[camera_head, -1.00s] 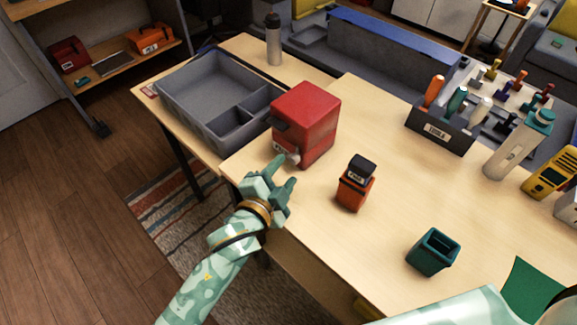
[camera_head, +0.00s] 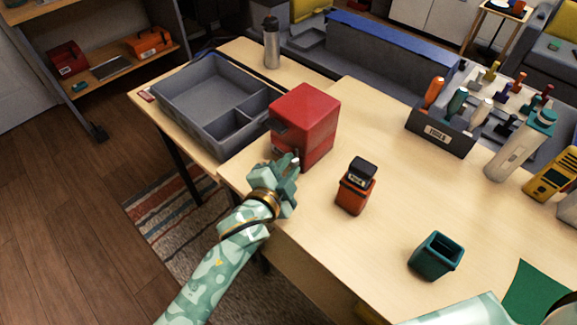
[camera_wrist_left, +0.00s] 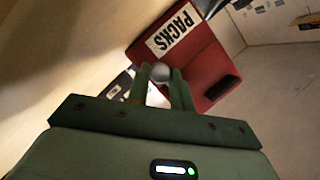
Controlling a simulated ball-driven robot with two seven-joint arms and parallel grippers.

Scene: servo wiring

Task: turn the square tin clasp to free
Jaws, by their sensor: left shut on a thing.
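A red box (camera_head: 308,122) stands on the wooden table. Its label in the left wrist view reads PACKS (camera_wrist_left: 172,32). My left gripper (camera_head: 289,163) is at the lower part of the box's near-left face. In the left wrist view my left gripper (camera_wrist_left: 160,80) is shut on the tin clasp (camera_wrist_left: 158,73), whose pale rounded metal end shows between the fingers. In the head view the fingers hide most of the clasp, so its exact angle cannot be told. My right gripper is out of view.
A grey divided tray (camera_head: 172,117) stands left of the red box. An orange holder (camera_head: 354,195) with a dark block and a teal open cup (camera_head: 436,256) stand to the right. A tool rack (camera_head: 440,138) is farther back. Bare table lies between them.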

